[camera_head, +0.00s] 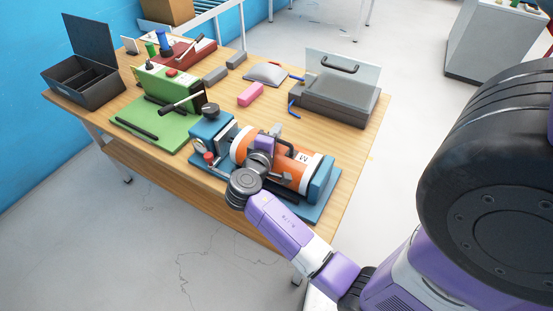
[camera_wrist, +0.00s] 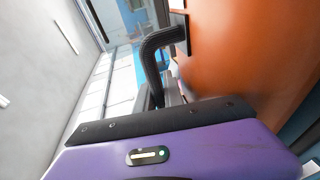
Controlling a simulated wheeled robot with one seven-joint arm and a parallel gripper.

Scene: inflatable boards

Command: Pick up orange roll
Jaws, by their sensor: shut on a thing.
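The orange roll (camera_head: 302,172) lies on its side in a blue stand (camera_head: 322,180) at the table's front edge, with a white band near its left end and a white label marked M. My purple gripper (camera_head: 277,140) is over the roll's upper middle, and my wrist partly hides the roll. In the wrist view the orange surface (camera_wrist: 235,60) fills the right side, with a curved black handle (camera_wrist: 152,58) fixed to it. My gripper's fingers (camera_wrist: 168,97) are shut at the handle's lower end; the exact contact is hidden. The roll appears to rest in the stand.
A green board with a panel (camera_head: 165,92), an open black box (camera_head: 88,85), a pink block (camera_head: 250,94) and a grey case with a clear lid (camera_head: 335,98) share the wooden table (camera_head: 200,178). Floor is clear in front.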

